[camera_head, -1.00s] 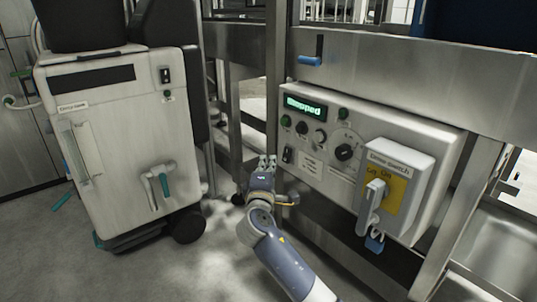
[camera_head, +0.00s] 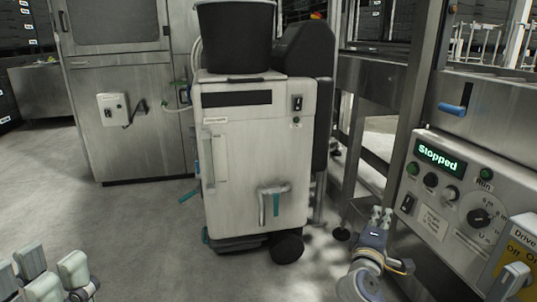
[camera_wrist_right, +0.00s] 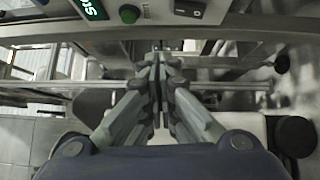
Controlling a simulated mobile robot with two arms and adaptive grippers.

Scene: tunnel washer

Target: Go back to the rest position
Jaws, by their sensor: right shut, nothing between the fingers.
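My right gripper (camera_head: 381,214) shows low right of centre in the head view, in front of the steel frame and left of the control panel (camera_head: 462,207). Its fingers are together and hold nothing. In the right wrist view the closed fingers (camera_wrist_right: 160,75) point ahead, just below the panel's lower edge. Grey fingers of my left gripper (camera_head: 50,272) show at the lower left corner of the head view, partly cut off. Whether they are open or shut is unclear. The panel display reads "Stopped".
A white wheeled machine (camera_head: 255,155) with a black bucket (camera_head: 236,38) on top stands in the middle. A steel cabinet (camera_head: 125,110) is behind it to the left. Steel frame posts (camera_head: 407,110) stand close by my right arm. The grey floor (camera_head: 110,220) at left is clear.

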